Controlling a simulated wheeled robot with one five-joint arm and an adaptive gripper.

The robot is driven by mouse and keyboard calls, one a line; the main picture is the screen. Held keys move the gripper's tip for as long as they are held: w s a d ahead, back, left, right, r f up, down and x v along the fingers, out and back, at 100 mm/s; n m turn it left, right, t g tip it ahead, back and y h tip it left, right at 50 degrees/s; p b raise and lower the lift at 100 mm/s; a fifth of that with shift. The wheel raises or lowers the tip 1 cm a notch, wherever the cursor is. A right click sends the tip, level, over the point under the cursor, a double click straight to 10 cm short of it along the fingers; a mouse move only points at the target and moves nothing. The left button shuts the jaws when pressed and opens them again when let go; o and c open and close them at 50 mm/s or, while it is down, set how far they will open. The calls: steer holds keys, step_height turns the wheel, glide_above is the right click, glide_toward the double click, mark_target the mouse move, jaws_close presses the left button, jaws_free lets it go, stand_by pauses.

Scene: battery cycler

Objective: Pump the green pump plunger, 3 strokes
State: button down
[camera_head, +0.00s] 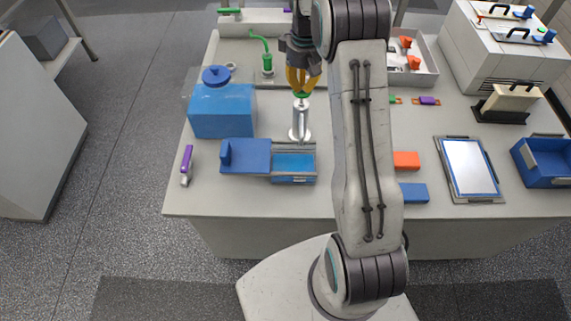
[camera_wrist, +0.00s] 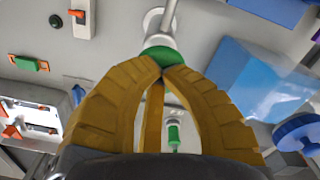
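The pump is a silver upright cylinder (camera_head: 300,119) on a round base, standing on the table behind the blue box. Its green plunger knob (camera_head: 302,95) is on top. My gripper (camera_head: 301,90) points down directly over the knob, with its yellow fingers drawn together. In the wrist view the fingertips (camera_wrist: 162,68) meet at the green knob (camera_wrist: 160,53), with the pump's shaft and round base beyond it. The tips look shut together against the knob's top rather than around it; exact contact is hard to tell.
A blue container (camera_head: 222,110) stands left of the pump. A green-and-white fixture (camera_head: 267,62) stands behind left. A tablet (camera_head: 468,166) and blue bin (camera_head: 545,160) are right. My arm hides part of the table.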

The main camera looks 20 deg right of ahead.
steer(key=shift+f+b, duration=0.9)
steer(key=shift+f, duration=0.65)
steer(key=shift+r, duration=0.25)
steer(key=shift+r+p, duration=2.65)
steer(key=shift+r, duration=0.3)
steer(key=shift+r+p, duration=2.6)
steer(key=shift+r, duration=0.4)
